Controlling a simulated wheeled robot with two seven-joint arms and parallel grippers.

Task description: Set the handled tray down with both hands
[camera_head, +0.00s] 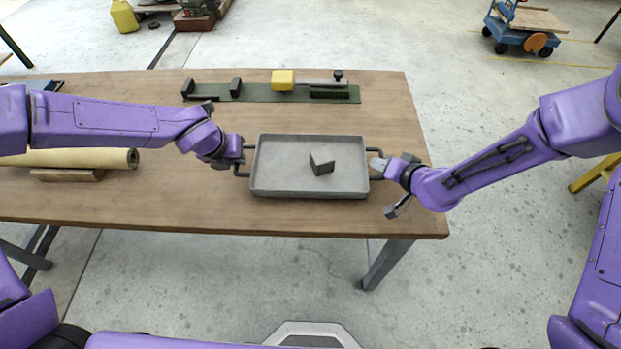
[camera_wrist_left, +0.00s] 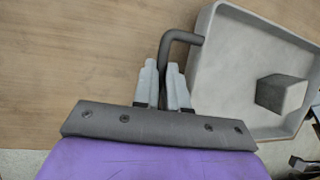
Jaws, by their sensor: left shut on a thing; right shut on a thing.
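The grey handled tray (camera_head: 280,182) is at the right part of the wooden table in the head view, with a dark grey block (camera_head: 321,161) lying in it. My left gripper (camera_head: 241,160) is shut on the tray's left handle. In the left wrist view the tray (camera_wrist_left: 228,70) and the block (camera_wrist_left: 282,94) show to the right, and the left gripper's fingers (camera_wrist_left: 164,82) close around the dark bent handle (camera_wrist_left: 178,38). My right gripper (camera_head: 377,165) is shut on the right handle, which its fingers partly hide. I cannot tell whether the tray touches the table.
The wooden table (camera_head: 150,205) holds a green strip (camera_head: 262,93) with a yellow block (camera_head: 283,79) and dark fittings behind the tray. A cream roll (camera_head: 90,158) lies at the left, under my left arm. Bare tabletop lies in front of the tray.

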